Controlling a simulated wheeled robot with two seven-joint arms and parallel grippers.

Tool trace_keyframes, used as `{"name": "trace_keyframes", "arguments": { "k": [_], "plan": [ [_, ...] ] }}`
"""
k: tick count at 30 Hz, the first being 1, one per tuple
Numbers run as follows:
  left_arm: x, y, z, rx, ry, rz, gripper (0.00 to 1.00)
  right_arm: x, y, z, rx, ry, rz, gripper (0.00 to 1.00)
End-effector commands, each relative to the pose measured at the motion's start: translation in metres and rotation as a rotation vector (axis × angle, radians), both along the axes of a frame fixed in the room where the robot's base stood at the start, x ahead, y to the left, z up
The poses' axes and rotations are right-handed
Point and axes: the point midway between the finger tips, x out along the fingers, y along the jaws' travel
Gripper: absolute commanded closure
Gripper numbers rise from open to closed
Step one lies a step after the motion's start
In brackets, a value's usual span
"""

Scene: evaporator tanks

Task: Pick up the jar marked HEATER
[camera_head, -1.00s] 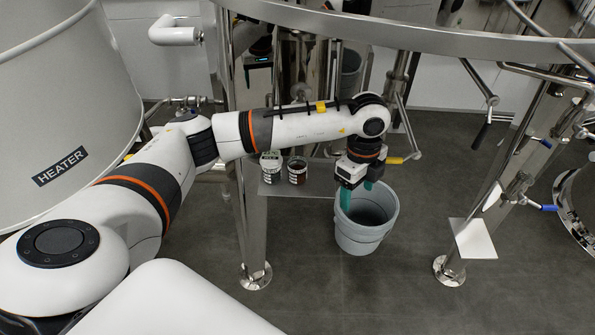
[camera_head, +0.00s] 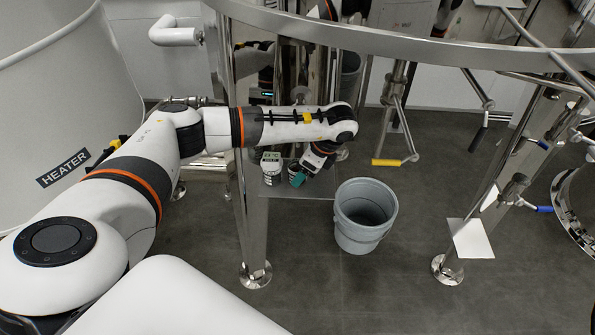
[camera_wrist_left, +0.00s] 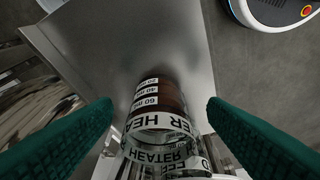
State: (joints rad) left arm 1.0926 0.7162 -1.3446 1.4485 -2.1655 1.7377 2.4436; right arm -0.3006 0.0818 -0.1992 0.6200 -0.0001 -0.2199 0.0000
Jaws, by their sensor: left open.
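The jar marked HEATER (camera_wrist_left: 160,98) has dark red-brown contents and a white label band. In the left wrist view it stands on a metal shelf (camera_wrist_left: 185,45), between the two teal fingers in the picture, with gaps on both sides. In the head view a dark jar (camera_head: 295,169) stands on the shelf (camera_head: 310,188), partly hidden by my left gripper (camera_head: 299,180). My left gripper is open and empty, tilted toward this jar; its fingers also show in the left wrist view (camera_wrist_left: 158,106). My right gripper is not in view.
A second jar (camera_head: 271,168) with a light green-white top stands left of the dark one. A grey bucket (camera_head: 364,222) stands on the floor right of the shelf. A steel leg (camera_head: 252,215) and the tank's rim (camera_head: 400,40) are close to my arm.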

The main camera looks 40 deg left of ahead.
Motion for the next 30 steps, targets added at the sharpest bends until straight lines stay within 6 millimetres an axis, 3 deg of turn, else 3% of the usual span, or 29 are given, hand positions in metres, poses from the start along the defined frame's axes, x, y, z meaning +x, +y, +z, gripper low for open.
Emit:
{"name": "trace_keyframes", "arguments": {
  "k": [6, 14, 23, 30],
  "plan": [
    [-0.001, 0.009, -0.023, -0.001, 0.001, 0.0, 0.33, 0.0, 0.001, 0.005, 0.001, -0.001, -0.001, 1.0],
    [-0.001, 0.01, -0.025, -0.002, 0.0, 0.0, 0.34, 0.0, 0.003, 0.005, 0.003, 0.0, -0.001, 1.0],
    [0.0, 0.01, -0.025, -0.002, 0.0, 0.0, 0.83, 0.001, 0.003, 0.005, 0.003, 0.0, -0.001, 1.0],
    [0.0, 0.01, -0.024, -0.002, -0.001, 0.0, 0.83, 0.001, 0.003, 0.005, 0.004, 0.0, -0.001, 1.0]
  ]
}}
